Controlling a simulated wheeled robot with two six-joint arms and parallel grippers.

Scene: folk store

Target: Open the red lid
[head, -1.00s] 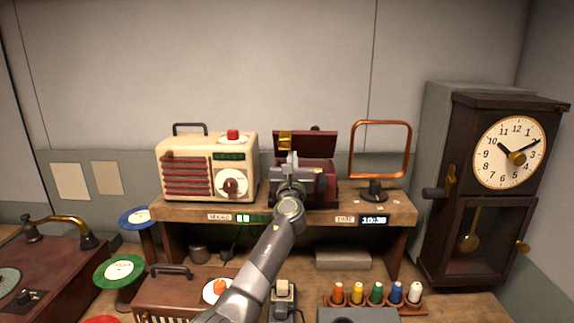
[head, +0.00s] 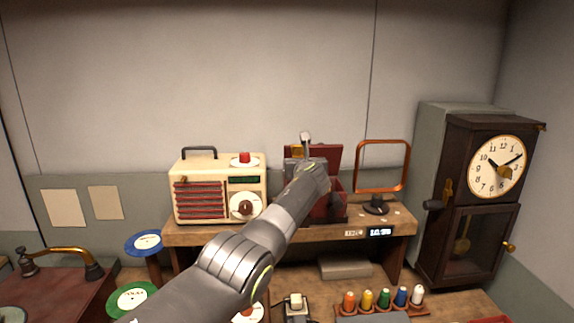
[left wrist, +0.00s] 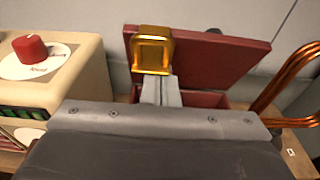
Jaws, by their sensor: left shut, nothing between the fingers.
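The red lid (head: 331,157) stands raised above its dark red box (head: 330,206) on the wooden shelf. In the left wrist view the lid (left wrist: 225,60) is tilted up, with a gold latch (left wrist: 152,50) on its left part, and some of the box's red inside (left wrist: 205,98) shows below it. My left gripper (head: 306,140) is at the lid's left part and hides much of the box in the head view. Its fingers (left wrist: 160,88) are shut and empty, just below the latch; whether they touch the lid is unclear. My right gripper is not in view.
A cream radio (head: 220,190) stands close left of the box. A copper-framed stand (head: 382,168) is close on the right, and a tall clock (head: 480,195) is farther right. Colored spools (head: 384,299) sit below the shelf. The wall above is clear.

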